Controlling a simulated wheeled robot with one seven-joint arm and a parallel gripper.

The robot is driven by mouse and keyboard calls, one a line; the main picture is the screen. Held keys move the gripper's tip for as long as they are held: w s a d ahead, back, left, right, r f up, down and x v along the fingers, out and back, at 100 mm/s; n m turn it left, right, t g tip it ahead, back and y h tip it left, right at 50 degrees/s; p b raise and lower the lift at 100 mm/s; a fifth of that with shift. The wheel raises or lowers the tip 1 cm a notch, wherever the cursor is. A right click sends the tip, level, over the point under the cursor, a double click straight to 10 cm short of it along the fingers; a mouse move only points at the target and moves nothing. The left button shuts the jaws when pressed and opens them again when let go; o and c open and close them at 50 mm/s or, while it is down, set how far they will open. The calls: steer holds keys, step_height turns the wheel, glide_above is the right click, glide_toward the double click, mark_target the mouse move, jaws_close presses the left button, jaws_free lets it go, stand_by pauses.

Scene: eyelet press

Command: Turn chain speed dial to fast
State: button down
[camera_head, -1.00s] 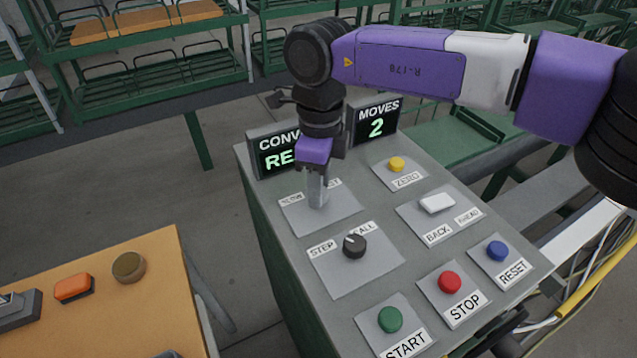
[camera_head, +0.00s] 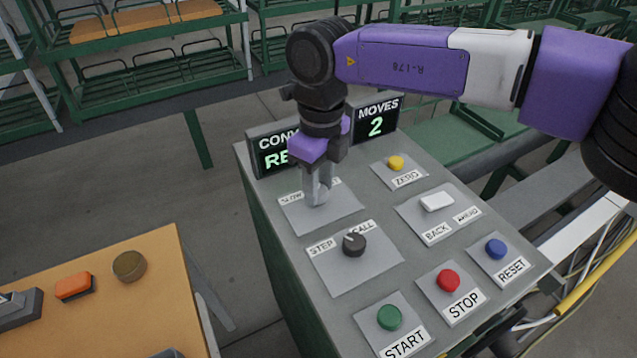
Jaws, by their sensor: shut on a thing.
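My gripper (camera_head: 318,200) points down onto the upper-left plate (camera_head: 346,205) of the grey control panel. Its fingers are shut on the chain speed dial, which they hide almost completely. The SLOW label (camera_head: 290,199) shows to the left of the fingers. The label on the right side of this plate is mostly covered by the fingers, so I cannot read it or tell where the dial points.
A black STEP/ALL knob (camera_head: 354,244) sits just in front. The white BACK/AHEAD switch (camera_head: 437,202), yellow ZERO button (camera_head: 396,163) and START, STOP and RESET buttons are to the right and front. Two displays (camera_head: 377,120) stand behind; one reads MOVES 2.

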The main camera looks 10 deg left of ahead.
mark_target(320, 189)
steer(key=c, duration=1)
jaws_free()
steer(key=shift+o, duration=0.2)
steer(key=shift+r, duration=0.1)
step_height(320, 189, up, 8)
steer(key=shift+w+f+b, duration=0.15)
steer(key=shift+b, duration=0.2)
